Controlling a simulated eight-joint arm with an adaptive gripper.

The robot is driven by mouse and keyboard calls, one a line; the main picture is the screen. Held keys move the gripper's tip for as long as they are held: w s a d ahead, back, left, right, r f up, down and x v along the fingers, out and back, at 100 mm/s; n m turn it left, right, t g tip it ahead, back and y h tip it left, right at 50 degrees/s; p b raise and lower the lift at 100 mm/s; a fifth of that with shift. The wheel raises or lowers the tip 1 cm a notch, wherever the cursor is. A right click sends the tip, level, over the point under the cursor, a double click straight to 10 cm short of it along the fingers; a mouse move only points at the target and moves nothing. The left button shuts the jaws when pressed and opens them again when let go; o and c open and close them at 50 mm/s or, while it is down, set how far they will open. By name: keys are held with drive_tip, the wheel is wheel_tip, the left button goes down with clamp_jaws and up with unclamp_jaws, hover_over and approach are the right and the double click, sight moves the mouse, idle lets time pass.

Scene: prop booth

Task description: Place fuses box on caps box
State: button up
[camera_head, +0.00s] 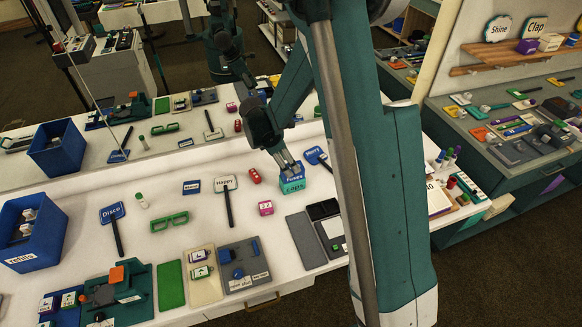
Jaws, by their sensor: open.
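The blue fuses box (296,178) sits on top of the teal caps box (293,187) on the white table, right of centre. Both labels face the camera. My gripper (287,163) points down at the fuses box, with its fingertips right at the top of it. It is open; from this view I cannot tell whether a fingertip still touches the box. The far sides of both boxes are hidden.
A "Merry" sign (314,155) lies just behind right of the boxes, and a grey tray (305,240) in front. A red die-like block (255,176) and pink block (266,208) are to the left. A mirror behind repeats the table.

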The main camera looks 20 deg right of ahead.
drive_tip(key=v, duration=0.7)
drive_tip(key=shift+r, duration=0.1)
idle(0.6)
drive_tip(key=s+r+m+t+y, duration=0.25)
drive_tip(key=s+r+m, duration=0.55)
drive_tip(key=s+r, duration=0.65)
drive_tip(key=s+r+m+t+y, duration=0.1)
drive_tip(key=s+r+m+t, duration=0.1)
drive_tip(key=s+m, duration=0.3)
drive_tip(key=s+a+r+m+t+y, duration=0.1)
drive_tip(key=s+r+m, duration=0.3)
drive_tip(key=s, duration=0.8)
drive_tip(key=shift+a+r+m+t, duration=0.2)
drive_tip(key=shift+m+t, duration=0.3)
drive_tip(key=shift+t, duration=0.35)
drive_tip(key=shift+s, duration=0.1)
